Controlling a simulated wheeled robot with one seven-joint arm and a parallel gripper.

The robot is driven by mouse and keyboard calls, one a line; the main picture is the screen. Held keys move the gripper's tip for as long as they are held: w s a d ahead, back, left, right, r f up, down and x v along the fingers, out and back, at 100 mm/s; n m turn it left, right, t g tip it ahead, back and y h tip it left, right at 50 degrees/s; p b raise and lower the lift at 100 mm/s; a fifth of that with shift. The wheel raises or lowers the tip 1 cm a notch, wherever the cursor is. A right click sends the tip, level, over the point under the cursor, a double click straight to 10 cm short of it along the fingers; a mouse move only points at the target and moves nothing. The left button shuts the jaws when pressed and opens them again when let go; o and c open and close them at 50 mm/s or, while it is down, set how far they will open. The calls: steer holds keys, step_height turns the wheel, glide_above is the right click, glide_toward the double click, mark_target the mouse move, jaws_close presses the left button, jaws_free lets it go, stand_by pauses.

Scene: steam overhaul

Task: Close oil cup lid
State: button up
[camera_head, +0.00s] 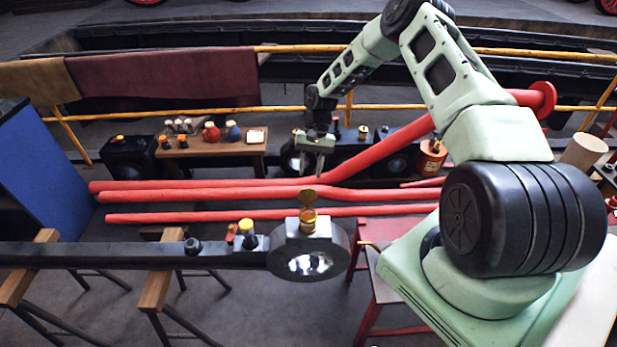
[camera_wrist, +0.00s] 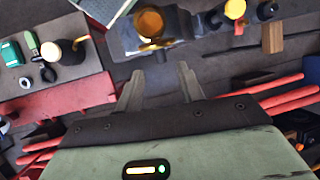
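The brass oil cup (camera_head: 308,226) sits on top of the round end of a long dark rod (camera_head: 130,254). Its round brass lid (camera_head: 308,197) stands raised above the cup, so it looks open. In the wrist view the brass lid (camera_wrist: 149,21) shows at the top, beyond my fingertips. My gripper (camera_head: 315,168) hangs above and behind the cup in the head view, apart from it. In the wrist view my gripper's two fingers (camera_wrist: 160,82) are spread, with nothing between them.
A red stand (camera_head: 372,300) is at right. Wooden-topped trestles (camera_head: 155,289) support the rod.

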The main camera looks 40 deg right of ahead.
mark_target(307, 187)
steer(key=shift+p+x, duration=0.65)
steer(key=shift+x, duration=1.8)
jaws_close()
